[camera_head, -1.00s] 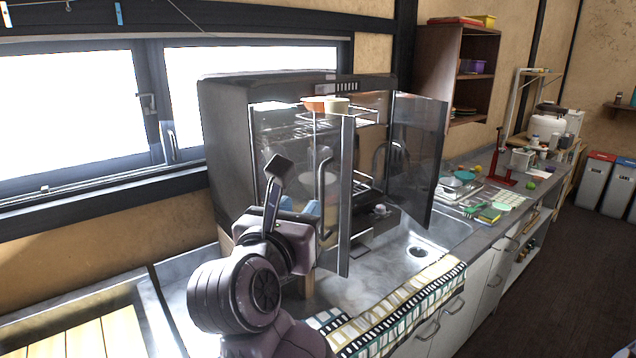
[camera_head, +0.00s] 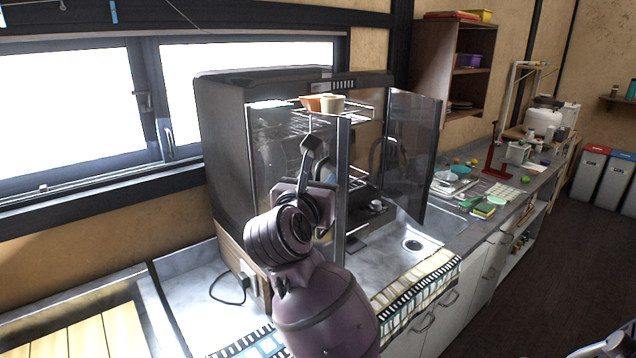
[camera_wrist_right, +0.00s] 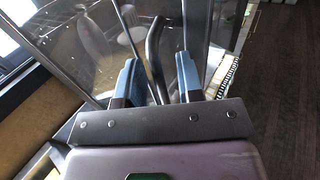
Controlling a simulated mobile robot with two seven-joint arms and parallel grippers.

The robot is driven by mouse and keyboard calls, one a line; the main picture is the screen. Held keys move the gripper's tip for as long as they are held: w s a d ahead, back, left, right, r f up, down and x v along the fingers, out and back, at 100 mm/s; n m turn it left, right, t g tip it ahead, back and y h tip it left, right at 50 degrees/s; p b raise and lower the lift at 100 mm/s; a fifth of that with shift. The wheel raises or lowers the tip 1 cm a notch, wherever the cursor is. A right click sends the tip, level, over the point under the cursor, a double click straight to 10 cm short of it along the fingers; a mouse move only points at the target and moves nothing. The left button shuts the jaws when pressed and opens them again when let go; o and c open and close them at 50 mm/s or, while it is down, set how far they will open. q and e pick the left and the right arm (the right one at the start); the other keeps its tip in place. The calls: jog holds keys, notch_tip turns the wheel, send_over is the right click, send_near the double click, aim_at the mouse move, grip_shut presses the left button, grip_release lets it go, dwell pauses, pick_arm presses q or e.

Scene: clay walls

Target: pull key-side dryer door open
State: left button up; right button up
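The dish dryer (camera_head: 222,135) is a dark box with a key panel (camera_head: 338,86) at the top front. Its left glass door (camera_head: 262,150) shows a pale free edge (camera_head: 342,170) and seems to stand partly out from the body. Its right glass door (camera_head: 422,160) is swung out to the right. My right gripper (camera_head: 316,180) is at the left door, its fingers mostly hidden in the head view. In the right wrist view its two blue fingers (camera_wrist_right: 160,82) are apart, with a dark curved handle (camera_wrist_right: 154,45) between them; contact is unclear.
Orange and pale bowls (camera_head: 322,103) sit at the dryer's top front. The sink (camera_head: 412,244) and a patterned cloth (camera_head: 420,280) lie in front and right. A cable (camera_head: 228,298) lies on the counter at left. The floor (camera_head: 535,270) at right is clear.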

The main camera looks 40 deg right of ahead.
pick_arm(q)
jog(key=shift+s+f, duration=0.1)
jog(key=shift+s, duration=0.05)
pick_arm(e)
jog(key=shift+c, duration=0.2)
grip_shut()
pick_arm(q)
jog(key=shift+a, duration=0.15)
